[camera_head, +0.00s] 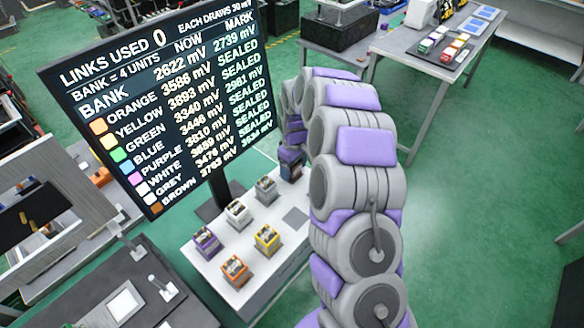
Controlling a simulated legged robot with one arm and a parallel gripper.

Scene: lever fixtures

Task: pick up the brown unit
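My grey and purple arm reaches from the bottom right towards the far end of a white table (216,284). My gripper (291,158) is at that far end, small and partly hidden behind the arm links. I cannot make out its fingers. A dark, brownish block (291,172) shows right below it, perhaps the brown unit; I cannot tell whether it is held. On the same table stand a grey unit (265,189), a white unit (237,213), a purple unit (206,241), a yellow unit (267,238) and an orange unit (235,270).
A large screen (160,95) listing colours and mV values stands behind the table's left side. A far table (400,42) holds a dark tray (441,52) with several coloured units. Green floor is clear at right.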

